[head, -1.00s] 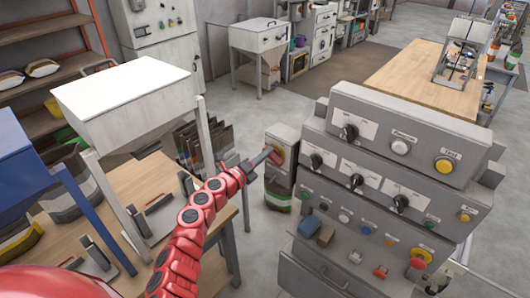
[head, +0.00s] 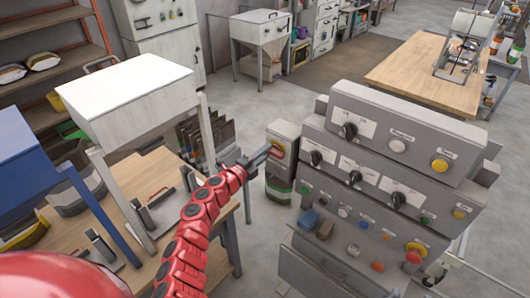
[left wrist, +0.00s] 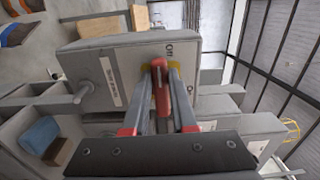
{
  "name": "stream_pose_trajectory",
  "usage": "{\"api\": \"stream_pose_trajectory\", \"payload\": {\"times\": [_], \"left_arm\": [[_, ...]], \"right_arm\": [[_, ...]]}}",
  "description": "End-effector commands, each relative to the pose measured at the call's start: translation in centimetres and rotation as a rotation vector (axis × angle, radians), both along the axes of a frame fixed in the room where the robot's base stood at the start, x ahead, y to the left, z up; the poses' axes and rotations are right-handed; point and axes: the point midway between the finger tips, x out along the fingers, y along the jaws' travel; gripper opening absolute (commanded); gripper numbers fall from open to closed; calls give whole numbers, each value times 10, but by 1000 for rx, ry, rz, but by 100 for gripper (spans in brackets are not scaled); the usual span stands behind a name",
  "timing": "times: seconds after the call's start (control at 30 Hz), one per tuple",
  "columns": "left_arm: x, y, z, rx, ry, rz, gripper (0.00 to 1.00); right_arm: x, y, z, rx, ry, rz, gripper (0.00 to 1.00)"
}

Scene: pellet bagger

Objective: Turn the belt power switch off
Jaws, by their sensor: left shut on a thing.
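The belt power switch is a red handle (left wrist: 161,88) on a yellow plate, on the face of a grey switch box (left wrist: 112,62). In the head view the box (head: 283,131) stands just left of the big control console. My left gripper (head: 268,152) reaches it from the left. In the left wrist view the fingers (left wrist: 161,98) lie on both sides of the red handle and are shut on it. Small lettering shows above the handle, and a label and a grey knob sit at its left. The fingers hide part of the plate. My right gripper is not in view.
The grey console (head: 385,180) with several knobs and buttons stands close to the right of the box. A blue block (head: 309,218) and a brown block (head: 325,230) lie on its lower ledge. A wooden bench (head: 160,180) is below my left arm.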

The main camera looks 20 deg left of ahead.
Motion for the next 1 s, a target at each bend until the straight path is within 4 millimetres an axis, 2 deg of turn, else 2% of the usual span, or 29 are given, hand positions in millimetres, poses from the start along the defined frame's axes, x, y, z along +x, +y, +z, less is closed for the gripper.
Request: {"api": "stream_pose_trajectory", "payload": {"times": [0.23, 0.27, 0.4, 0.43, 0.77, 1.0], "left_arm": [[1, 1, 1, -3, -1, 2, 0], [1, 1, 1, -3, -1, 2, 27], [0, 0, 1, -2, -2, 2, 52], [0, 0, 1, -2, -2, 2, 55], [-1, 1, 0, 1, -1, 2, 55], [-22, 10, -2, 7, -2, 1, 55]], "right_arm": [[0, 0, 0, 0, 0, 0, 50], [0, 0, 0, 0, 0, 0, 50], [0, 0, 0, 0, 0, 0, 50], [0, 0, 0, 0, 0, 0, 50], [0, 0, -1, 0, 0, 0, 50], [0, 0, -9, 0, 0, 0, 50]]}}
